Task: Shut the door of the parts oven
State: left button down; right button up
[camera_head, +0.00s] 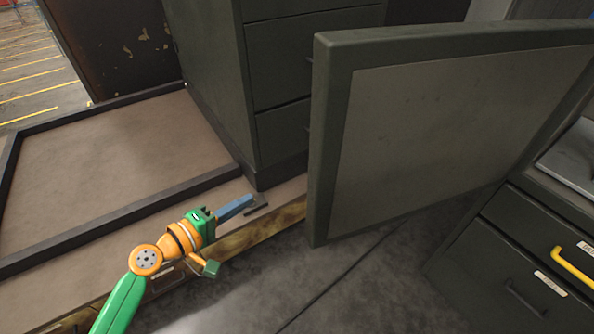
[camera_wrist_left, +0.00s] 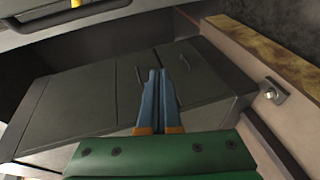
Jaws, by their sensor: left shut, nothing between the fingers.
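The oven door (camera_head: 450,135) is a large grey-green panel with a paler inset face. It stands open in the head view, swung out across the middle and right. My left gripper (camera_head: 250,199) is to the left of the door's near edge and apart from it, low over a pale ledge. Its blue fingers are shut and empty. They also show together in the wrist view (camera_wrist_left: 162,72), pointing toward a grey cabinet. The oven's inside is mostly hidden behind the door. My right gripper is not in view.
A grey drawer cabinet (camera_head: 302,50) stands behind the left gripper. A dark-framed flat panel (camera_head: 120,150) lies at left. Grey floor (camera_head: 350,290) is clear below the door.

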pick_arm(q)
jog(key=s+d+r+m+h, duration=0.15)
jog(key=d+r+h, duration=0.25)
jog(key=r, duration=0.6)
jog(key=p+x, duration=0.3)
jog(key=x, duration=0.7)
jog(key=shift+n, duration=0.25)
jog(key=s+p, duration=0.2)
jog(key=s, duration=0.1)
jog(key=s+d, duration=0.1)
jog(key=shift+s+d+f+p, duration=0.1)
jog(key=shift+s+f+p, duration=0.2)
jog(key=shift+s+p, duration=0.1)
jog(key=shift+w, duration=0.1)
